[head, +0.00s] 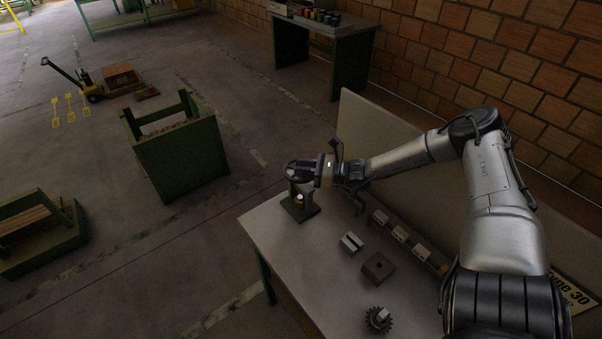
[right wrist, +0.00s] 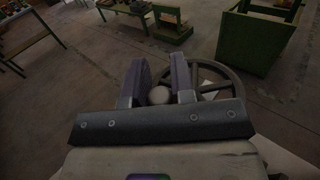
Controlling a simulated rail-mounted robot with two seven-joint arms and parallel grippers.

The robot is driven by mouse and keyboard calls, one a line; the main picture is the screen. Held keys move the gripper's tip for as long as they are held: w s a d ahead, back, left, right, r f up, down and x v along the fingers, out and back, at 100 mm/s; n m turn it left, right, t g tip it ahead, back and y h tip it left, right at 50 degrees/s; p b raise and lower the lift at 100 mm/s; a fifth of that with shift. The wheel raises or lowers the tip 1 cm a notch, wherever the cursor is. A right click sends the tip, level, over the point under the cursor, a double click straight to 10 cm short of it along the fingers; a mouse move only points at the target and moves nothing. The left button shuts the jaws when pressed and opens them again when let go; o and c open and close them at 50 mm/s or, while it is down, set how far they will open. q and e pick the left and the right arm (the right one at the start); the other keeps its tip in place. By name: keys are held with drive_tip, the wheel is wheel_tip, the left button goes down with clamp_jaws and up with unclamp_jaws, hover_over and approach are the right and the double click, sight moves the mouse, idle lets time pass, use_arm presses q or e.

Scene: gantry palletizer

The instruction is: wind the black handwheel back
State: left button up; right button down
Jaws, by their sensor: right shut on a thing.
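In the right wrist view, the two fingers (right wrist: 160,78) stand on either side of a pale round knob (right wrist: 158,95). The dark rim and spokes of the wheel (right wrist: 224,72) show just right of the fingers. The fingers hide part of the wheel. My left gripper is not in view.
The table (head: 270,228) also holds a light grooved block (head: 351,242), a dark square block (head: 378,267), a gear (head: 378,319) and a row of pale blocks (head: 400,234). A panel (head: 375,125) stands along its back edge. A green crate (head: 178,155) stands on the floor beyond.

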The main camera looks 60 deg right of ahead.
drive_tip(key=shift+s+d+n+y, duration=0.1)
drive_tip(key=shift+n+y, duration=0.2)
drive_tip(key=shift+y, duration=0.2)
drive_tip(key=c, duration=1)
unclamp_jaws()
